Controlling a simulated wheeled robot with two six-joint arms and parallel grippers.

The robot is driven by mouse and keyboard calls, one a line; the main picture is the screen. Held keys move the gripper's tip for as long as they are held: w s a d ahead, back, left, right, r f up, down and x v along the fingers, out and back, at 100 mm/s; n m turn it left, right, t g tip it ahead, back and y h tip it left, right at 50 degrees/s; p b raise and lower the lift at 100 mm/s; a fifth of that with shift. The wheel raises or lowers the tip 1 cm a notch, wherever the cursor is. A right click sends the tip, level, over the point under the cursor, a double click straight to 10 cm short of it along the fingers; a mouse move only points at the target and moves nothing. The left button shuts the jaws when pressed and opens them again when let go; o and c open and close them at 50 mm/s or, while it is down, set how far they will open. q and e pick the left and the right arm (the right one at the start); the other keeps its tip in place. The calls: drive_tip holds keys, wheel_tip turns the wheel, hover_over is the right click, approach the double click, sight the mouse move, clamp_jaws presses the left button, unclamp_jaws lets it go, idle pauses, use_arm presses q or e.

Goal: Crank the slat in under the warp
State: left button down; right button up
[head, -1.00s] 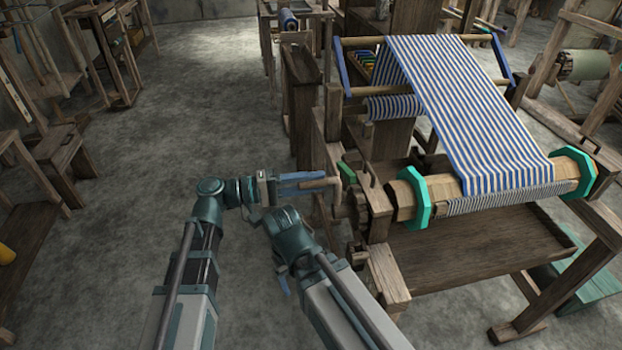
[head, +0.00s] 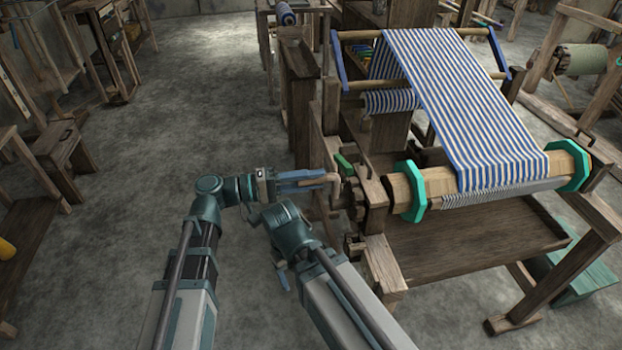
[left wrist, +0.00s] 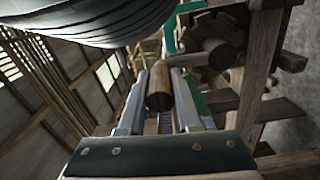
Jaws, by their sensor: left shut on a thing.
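My left gripper (head: 312,180) is shut on the wooden crank handle (head: 333,181), left of the loom's front beam. In the left wrist view the round handle (left wrist: 159,88) lies between the two fingers. The blue-and-white striped warp (head: 470,110) runs down over the wooden beam (head: 438,182), between two green octagonal collars (head: 413,192). A narrow strip, probably the slat (head: 525,189), lies along the beam's front: ribbed at left, smooth grey at right. Its seating under the warp cannot be made out. My right arm ends near the left one; its gripper (head: 282,282) is mostly hidden.
A wooden gear (head: 354,198) and a green lever (head: 344,163) sit close beside the crank. A wooden tray (head: 470,245) lies below the beam. Other wooden frames stand around. The grey floor on the left is open.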

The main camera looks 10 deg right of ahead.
use_arm(q)
drive_tip(key=shift+s+f, duration=0.1)
drive_tip(key=shift+s, duration=0.1)
drive_tip(key=c, duration=0.6)
unclamp_jaws()
drive_tip(key=shift+w, duration=0.1)
drive_tip(key=a, duration=1.3)
drive_tip(key=shift+a, duration=0.4)
wheel_tip(320, 180, down, 9)
drive_tip(key=s+n+y, duration=0.1)
drive_tip(key=s+y, duration=0.1)
drive_tip(key=y, duration=0.3)
drive_tip(key=s+a+f+y, duration=0.3)
drive_tip(key=a+f+y, duration=1)
drive_tip(key=a, duration=0.2)
drive_tip(key=s+d+r+m+p, duration=0.1)
drive_tip(key=d+r+p, duration=0.2)
drive_tip(key=r+p, duration=0.4)
drive_tip(key=s+d+r+m+p, duration=0.1)
drive_tip(key=s+d+r+p, duration=0.1)
drive_tip(key=d+r+p, duration=0.2)
drive_tip(key=s+d+r+m+y+p, duration=0.1)
drive_tip(key=d+r+p, duration=0.3)
drive_tip(key=r+p, duration=0.6)
drive_tip(key=shift+s+r, duration=0.15)
drive_tip(key=shift+s, duration=0.5)
